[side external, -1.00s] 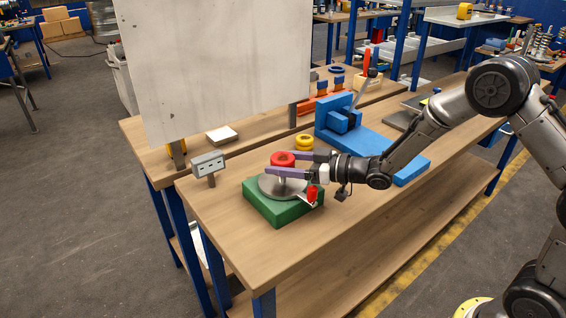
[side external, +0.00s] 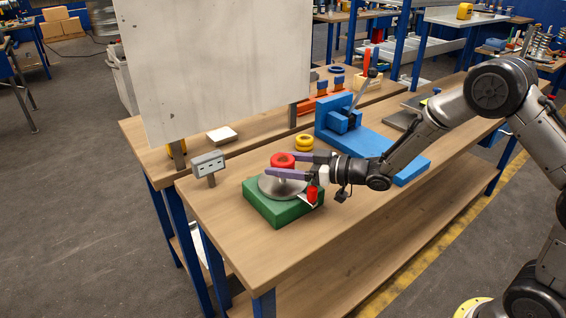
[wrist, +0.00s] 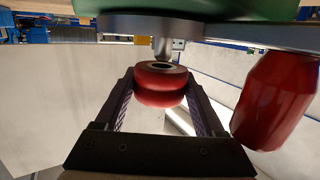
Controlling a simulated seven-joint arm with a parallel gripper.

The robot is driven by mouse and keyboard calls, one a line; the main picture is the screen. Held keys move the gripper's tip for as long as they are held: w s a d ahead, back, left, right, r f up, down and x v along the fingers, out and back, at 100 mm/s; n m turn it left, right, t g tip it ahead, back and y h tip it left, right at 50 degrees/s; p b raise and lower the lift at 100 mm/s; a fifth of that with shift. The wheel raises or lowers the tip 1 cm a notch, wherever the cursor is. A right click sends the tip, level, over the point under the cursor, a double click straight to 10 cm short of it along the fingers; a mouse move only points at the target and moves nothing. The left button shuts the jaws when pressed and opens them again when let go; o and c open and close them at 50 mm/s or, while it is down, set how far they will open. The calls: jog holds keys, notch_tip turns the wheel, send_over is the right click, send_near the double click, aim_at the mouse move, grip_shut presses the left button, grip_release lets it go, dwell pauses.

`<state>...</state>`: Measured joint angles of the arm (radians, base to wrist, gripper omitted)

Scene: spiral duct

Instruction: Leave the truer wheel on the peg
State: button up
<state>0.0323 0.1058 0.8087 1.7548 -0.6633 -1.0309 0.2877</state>
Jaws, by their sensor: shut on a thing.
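A red wheel (side external: 283,160) with a dark bore is between the fingers of my gripper (side external: 290,164), which is shut on it. It also shows in the wrist view (wrist: 160,84). The wheel is over the middle of a grey metal disc (side external: 272,188) on a green base (side external: 277,211). A short metal peg (wrist: 163,47) stands out from the disc, in line with the wheel's bore. I cannot tell whether its tip is inside the bore. A yellow wheel (side external: 304,142) lies on the bench behind my gripper.
A red handle (side external: 312,195) stands at the disc's right edge, close to my gripper; it is large in the wrist view (wrist: 278,100). A small grey display (side external: 208,164) stands left. A blue fixture (side external: 340,118) is behind. The bench front is clear.

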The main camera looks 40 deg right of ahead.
jog(key=shift+f, duration=0.3)
jog(key=shift+r, duration=0.2)
jog(key=shift+r, duration=0.25)
dwell(1.5)
jog(key=shift+f, duration=0.45)
jog(key=shift+r, duration=0.2)
jog(key=shift+r, duration=0.2)
dwell(0.3)
dwell(0.3)
jog(key=shift+d+r, duration=0.1)
